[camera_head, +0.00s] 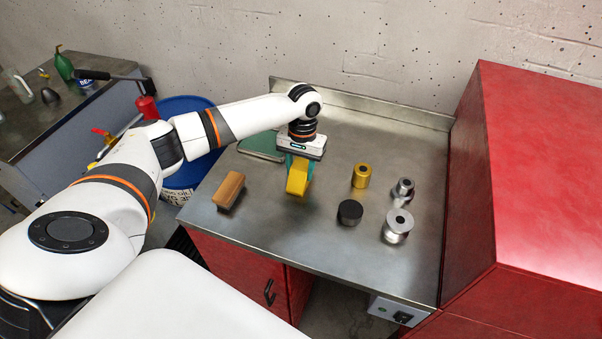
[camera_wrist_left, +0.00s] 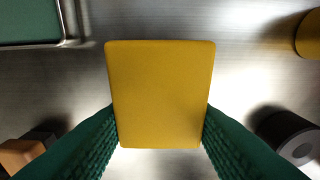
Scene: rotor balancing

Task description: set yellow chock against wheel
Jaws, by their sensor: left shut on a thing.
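The yellow chock (camera_head: 297,180) is a yellow block held above the steel bench. My left gripper (camera_head: 299,168) points down with its teal fingers shut on the chock's two sides. In the left wrist view the chock (camera_wrist_left: 160,95) fills the middle, between the green textured finger pads. The chock hides the patch of bench under it. I cannot pick out a wheel in these views. My right gripper is not in view.
On the steel bench (camera_head: 270,235) stand a gold cylinder (camera_head: 361,176), a black cylinder (camera_head: 350,212) and two silver metal pieces (camera_head: 398,226) to the right. A brown block (camera_head: 229,190) lies left, and a green tray (camera_head: 262,146) behind. A red cabinet (camera_head: 545,160) bounds the right.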

